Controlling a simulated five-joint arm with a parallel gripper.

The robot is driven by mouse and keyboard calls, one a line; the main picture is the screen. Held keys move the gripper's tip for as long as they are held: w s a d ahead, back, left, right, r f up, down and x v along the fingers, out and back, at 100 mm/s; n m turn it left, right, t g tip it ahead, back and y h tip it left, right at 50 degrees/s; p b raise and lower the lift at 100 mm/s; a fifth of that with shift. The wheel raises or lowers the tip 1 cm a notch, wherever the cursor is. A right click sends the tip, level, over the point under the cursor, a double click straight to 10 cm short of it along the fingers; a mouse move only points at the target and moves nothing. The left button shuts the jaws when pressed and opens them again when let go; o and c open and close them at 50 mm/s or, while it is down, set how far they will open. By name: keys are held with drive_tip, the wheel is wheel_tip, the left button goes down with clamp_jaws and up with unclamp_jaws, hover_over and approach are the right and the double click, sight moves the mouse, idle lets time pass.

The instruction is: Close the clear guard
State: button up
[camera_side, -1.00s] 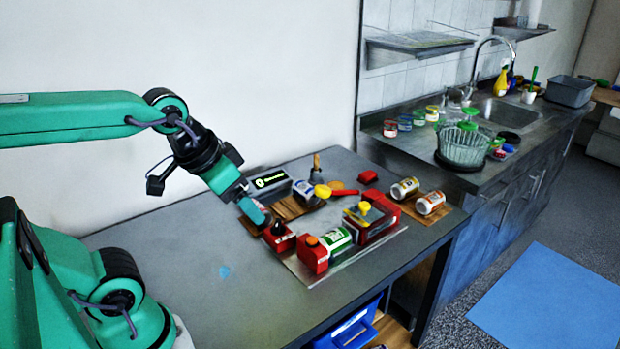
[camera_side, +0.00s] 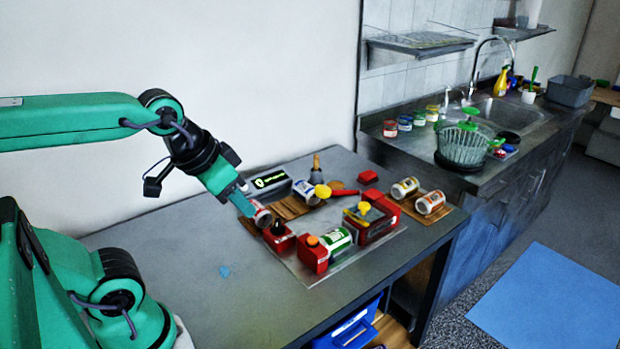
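My gripper (camera_side: 246,205) is at the left end of the group of items on the grey table, pointing down and to the right. Its fingertips are close to a white and red can (camera_side: 262,217), and I cannot tell whether they touch it. The fingers are too small to show whether they are open or shut. A red station (camera_side: 372,228) with yellow parts stands to the right, beside a green and white can (camera_side: 336,240). I cannot make out the clear guard; its see-through surface does not show plainly at this size.
A black display (camera_side: 270,181) is behind. Two cans (camera_side: 405,187) (camera_side: 430,203) lie at the right.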

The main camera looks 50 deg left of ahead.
drive_tip(key=shift+w+r, duration=0.25)
drive_tip(key=shift+w, duration=0.15)
drive_tip(key=c, duration=0.4)
drive_tip(key=w+r, duration=0.1)
drive_tip(key=w, duration=0.1)
drive_tip(key=w+r, duration=0.1)
drive_tip(key=w, duration=0.2)
drive_tip(key=w+r, duration=0.1)
drive_tip(key=w, duration=0.1)
drive_tip(key=shift+w+a, duration=0.15)
drive_tip(key=shift+w, duration=0.1)
clamp_jaws()
drive_tip(key=w+a+f+n, duration=0.1)
drive_tip(key=w+f, duration=0.3)
drive_tip(key=w, duration=1)
drive_tip(key=w+a+f+g, duration=0.1)
drive_tip(key=w+f, duration=0.3)
drive_tip(key=w, duration=1)
drive_tip(key=shift+w+f+n+g, duration=0.15)
drive_tip(key=shift+w+n+g, duration=0.15)
drive_tip(key=shift+n, duration=0.1)
